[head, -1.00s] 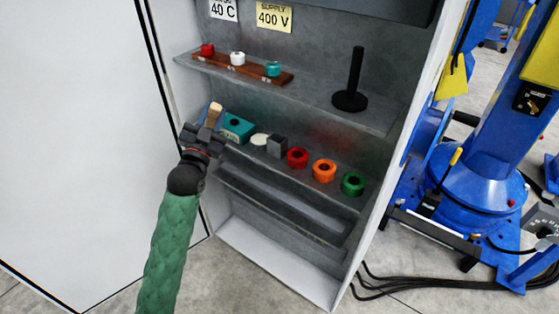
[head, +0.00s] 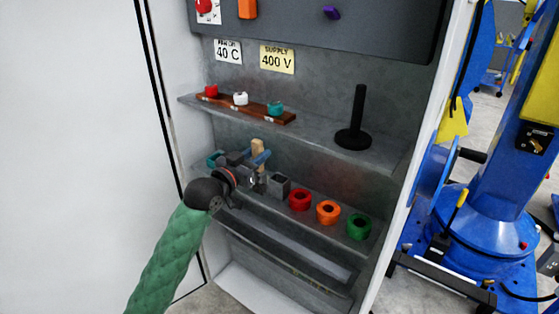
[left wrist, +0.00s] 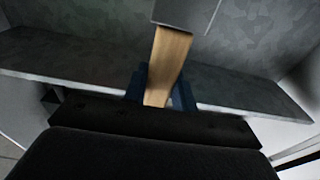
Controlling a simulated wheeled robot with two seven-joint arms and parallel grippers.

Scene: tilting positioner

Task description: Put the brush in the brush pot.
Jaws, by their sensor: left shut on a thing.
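The brush shows as a pale wooden handle (head: 258,147), roughly upright, in my left gripper (head: 260,160). The blue fingers are shut on the handle, which also shows in the left wrist view (left wrist: 168,62). There a grey piece (left wrist: 186,12) adjoins the handle's far end; I cannot tell for sure whether it is part of the brush. The brush pot, a grey square open box (head: 279,185), stands on the lower shelf, just right of and below the gripper. The brush's lower part is mostly hidden in the head view. My right gripper is not in view.
A teal block (head: 215,159) is partly hidden behind my gripper. The upper shelf holds a black post (head: 355,120) and a wooden rack (head: 245,108). A cabinet wall bounds the right.

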